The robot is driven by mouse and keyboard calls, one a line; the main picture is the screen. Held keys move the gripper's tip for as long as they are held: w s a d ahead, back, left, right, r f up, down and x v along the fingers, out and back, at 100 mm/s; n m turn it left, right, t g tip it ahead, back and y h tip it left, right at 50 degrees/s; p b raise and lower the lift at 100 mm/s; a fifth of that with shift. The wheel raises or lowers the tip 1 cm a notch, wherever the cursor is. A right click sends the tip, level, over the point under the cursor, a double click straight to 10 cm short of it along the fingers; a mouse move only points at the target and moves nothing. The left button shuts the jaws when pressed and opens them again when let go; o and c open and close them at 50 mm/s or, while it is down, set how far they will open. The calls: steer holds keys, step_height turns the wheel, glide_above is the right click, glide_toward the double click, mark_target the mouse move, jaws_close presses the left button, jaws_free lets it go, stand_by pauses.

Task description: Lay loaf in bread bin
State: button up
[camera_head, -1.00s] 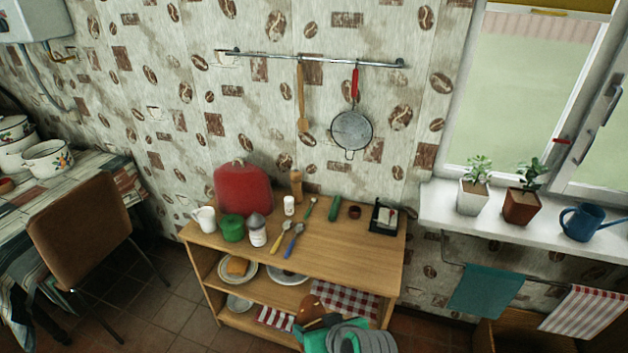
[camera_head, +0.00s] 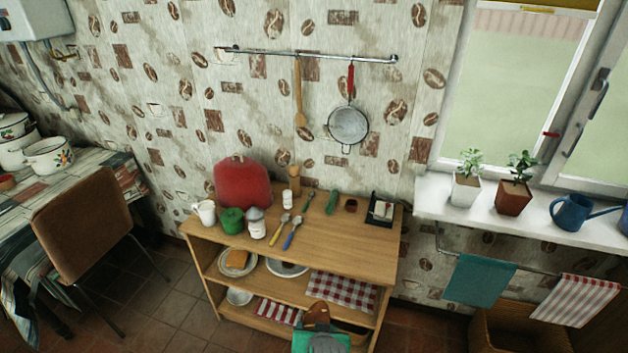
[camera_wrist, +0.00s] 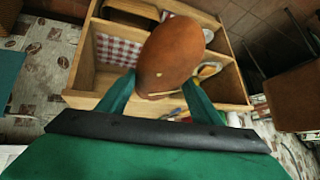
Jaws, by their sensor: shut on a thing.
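My gripper (camera_wrist: 160,97) is shut on the brown oval loaf (camera_wrist: 172,55), which sits between the two green fingers in the wrist view. In the head view the loaf (camera_head: 317,316) is at the bottom, in front of the lower shelf, with my gripper (camera_head: 320,335) just below it. A tan wooden container (camera_head: 350,328) with a dark inside is on the bottom shelf, partly hidden behind the loaf. It looks like the bread bin, but I cannot tell for sure. The loaf is apart from it or overlapping it in view; the gap cannot be judged.
The wooden shelf unit (camera_head: 345,240) carries a red domed thing (camera_head: 242,184), a mug, jars and spoons on top. A checkered cloth (camera_head: 342,291) lies on the middle shelf, beside plates. A chair (camera_head: 88,225) is left; a wicker basket (camera_head: 520,335) is right.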

steer(key=shift+m+h, duration=0.5)
steer(key=shift+m, duration=0.2)
steer(key=f, duration=0.3)
steer(key=a+f, duration=0.1)
steer(key=f, duration=0.1)
steer(key=shift+f, duration=0.25)
step_height(320, 180, down, 12)
steer(key=s, duration=0.2)
steer(key=shift+s+r, duration=0.15)
steer(key=shift+s, duration=0.05)
steer(key=shift+d, duration=0.15)
